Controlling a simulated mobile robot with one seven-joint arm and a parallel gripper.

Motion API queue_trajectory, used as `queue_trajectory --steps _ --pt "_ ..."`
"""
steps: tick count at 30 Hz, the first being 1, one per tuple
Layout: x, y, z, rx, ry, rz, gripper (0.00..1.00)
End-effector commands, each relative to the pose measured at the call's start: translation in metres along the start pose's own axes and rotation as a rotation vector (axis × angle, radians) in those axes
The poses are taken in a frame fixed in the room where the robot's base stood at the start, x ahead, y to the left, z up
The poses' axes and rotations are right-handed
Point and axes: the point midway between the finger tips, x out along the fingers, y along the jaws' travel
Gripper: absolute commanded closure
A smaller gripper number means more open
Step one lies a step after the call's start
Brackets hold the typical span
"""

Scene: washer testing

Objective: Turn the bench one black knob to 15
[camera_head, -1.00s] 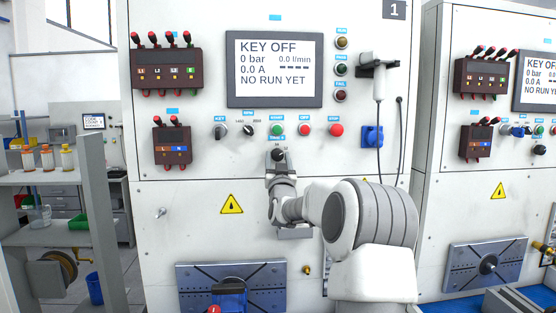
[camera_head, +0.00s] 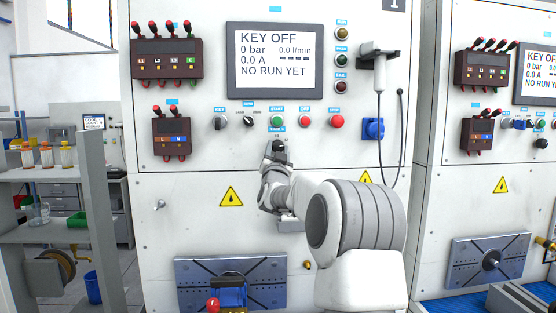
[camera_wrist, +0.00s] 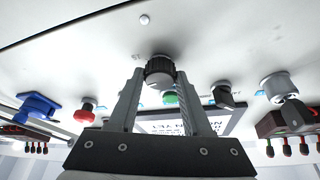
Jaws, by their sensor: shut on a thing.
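The black knob of bench one (camera_wrist: 160,71) is round and ribbed, and sits between the two fingers of my gripper (camera_wrist: 160,80) in the wrist view. The fingers are shut on its sides. In the head view my gripper (camera_head: 277,150) is at the panel just below the green button (camera_head: 277,121) and hides most of the knob. The scale around the knob is mostly covered, so its setting cannot be read. The bench screen (camera_head: 274,64) reads KEY OFF, 0 bar and NO RUN YET.
A key switch (camera_head: 220,122), a black selector (camera_head: 248,121) and two red buttons (camera_head: 306,121) lie in the row above. A blue socket (camera_head: 373,129) and a hanging cable are to the right. A blue vise-like device (camera_head: 230,291) stands below.

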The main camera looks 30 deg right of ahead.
Motion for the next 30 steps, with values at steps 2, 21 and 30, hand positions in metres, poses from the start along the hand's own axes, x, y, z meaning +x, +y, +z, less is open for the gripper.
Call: queue_trajectory --steps 2,21,30 --pt "-0.0018 -0.0014 0.0034 0.069 0.003 0.025 1.0" --pt "0.0014 -0.0061 -0.0028 0.578 -0.001 0.238 1.0" --pt "0.0014 -0.0062 -0.0025 0.697 -0.001 0.287 1.0"
